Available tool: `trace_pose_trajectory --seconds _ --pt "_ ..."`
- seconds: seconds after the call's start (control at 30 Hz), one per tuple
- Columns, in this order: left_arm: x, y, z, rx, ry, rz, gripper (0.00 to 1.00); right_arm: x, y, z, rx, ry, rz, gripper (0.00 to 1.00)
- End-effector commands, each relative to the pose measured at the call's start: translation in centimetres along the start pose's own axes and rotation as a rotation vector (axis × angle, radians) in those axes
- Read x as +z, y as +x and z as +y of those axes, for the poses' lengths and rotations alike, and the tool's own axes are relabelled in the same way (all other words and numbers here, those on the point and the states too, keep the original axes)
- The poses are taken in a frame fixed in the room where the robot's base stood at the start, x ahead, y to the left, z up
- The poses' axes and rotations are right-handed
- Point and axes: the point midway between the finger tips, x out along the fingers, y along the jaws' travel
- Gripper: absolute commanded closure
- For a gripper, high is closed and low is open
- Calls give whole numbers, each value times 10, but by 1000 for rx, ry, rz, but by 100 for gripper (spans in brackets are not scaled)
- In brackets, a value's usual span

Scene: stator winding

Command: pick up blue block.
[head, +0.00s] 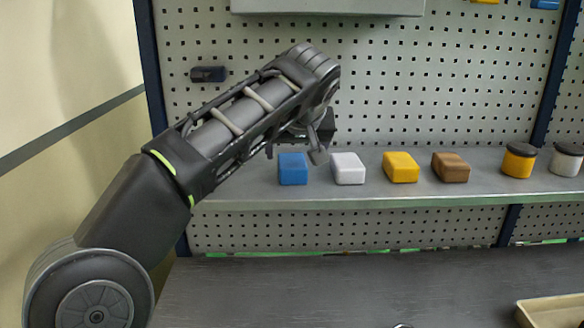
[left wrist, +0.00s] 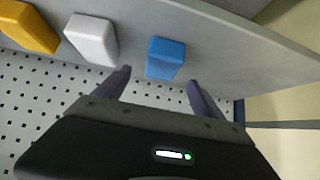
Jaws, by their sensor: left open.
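The blue block (head: 293,169) sits upright on the grey shelf (head: 240,197), at the left end of a row of blocks. My left gripper (head: 318,150) is just above and behind it, close to the white block. In the left wrist view the blue block (left wrist: 166,58) shows between and just beyond the two open fingers of the left gripper (left wrist: 157,85). Nothing is between the fingertips, and they look apart from the block. My right gripper is in neither view.
A white block (head: 348,168), a yellow block (head: 401,167) and a brown block (head: 450,167) stand to the right on the shelf. Two lidded jars, one yellow (head: 518,161) and one grey (head: 567,160), stand further right. A perforated panel (head: 430,90) rises behind the shelf.

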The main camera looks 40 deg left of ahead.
Motion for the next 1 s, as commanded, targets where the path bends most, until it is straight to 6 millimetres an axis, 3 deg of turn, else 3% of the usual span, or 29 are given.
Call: trace_pose_trajectory --seconds 0.17,0.53,0.83,1.0 --pt "1 17 -1 -2 0 -3 20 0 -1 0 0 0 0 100" --pt "0 22 -1 -1 0 -2 20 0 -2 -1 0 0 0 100" --pt "1 62 -4 -3 0 -4 20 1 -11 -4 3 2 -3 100" --pt "1 71 -3 0 0 -2 20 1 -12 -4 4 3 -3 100"
